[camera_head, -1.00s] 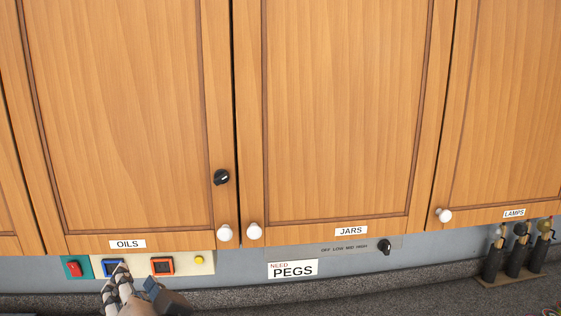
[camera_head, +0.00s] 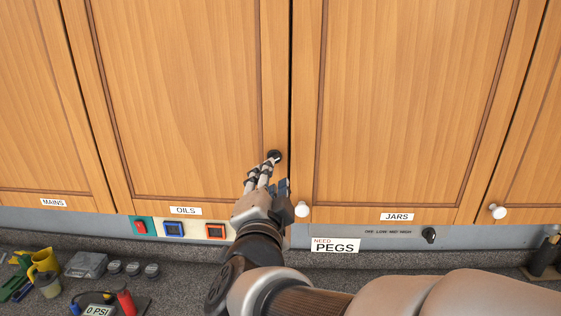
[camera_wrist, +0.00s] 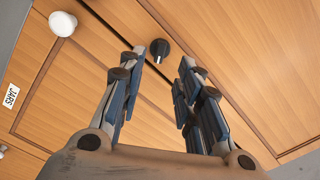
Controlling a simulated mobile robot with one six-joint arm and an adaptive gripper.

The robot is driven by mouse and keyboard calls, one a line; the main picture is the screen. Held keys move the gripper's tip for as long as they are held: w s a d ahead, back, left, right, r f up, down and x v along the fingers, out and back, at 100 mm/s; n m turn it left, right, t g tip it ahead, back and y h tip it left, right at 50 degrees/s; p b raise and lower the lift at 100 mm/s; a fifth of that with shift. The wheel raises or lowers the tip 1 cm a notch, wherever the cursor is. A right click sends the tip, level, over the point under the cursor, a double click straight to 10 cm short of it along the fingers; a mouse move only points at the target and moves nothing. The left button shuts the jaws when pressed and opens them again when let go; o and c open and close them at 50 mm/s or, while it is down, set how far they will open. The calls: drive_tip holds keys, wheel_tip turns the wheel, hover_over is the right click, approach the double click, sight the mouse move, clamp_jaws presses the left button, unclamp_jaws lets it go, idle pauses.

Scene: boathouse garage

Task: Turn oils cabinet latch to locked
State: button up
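The oils cabinet door (camera_head: 180,100) is closed, with an OILS label (camera_head: 185,210) at its bottom. Its latch is a round black knob (camera_head: 274,155) near the door's right edge, partly covered by my fingers in the head view. In the wrist view the latch (camera_wrist: 160,48) shows a small light mark and appears between and beyond my fingertips. My gripper (camera_head: 266,166) reaches up to the latch from below. In the wrist view my gripper (camera_wrist: 163,60) is open, its fingers apart on either side of the latch. I cannot tell whether they touch it.
A white knob (camera_head: 302,210) is on the jars door, right of my wrist. Below the doors are a red switch (camera_head: 140,227), a blue-framed button (camera_head: 174,229), an orange-framed button (camera_head: 215,231) and a black dial (camera_head: 429,235). Tools and a yellow jug (camera_head: 43,263) crowd the counter's left.

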drive_tip(key=w, duration=0.8)
drive_tip(key=shift+d+p, duration=0.15)
drive_tip(key=shift+p, duration=0.3)
drive_tip(key=c, duration=0.7)
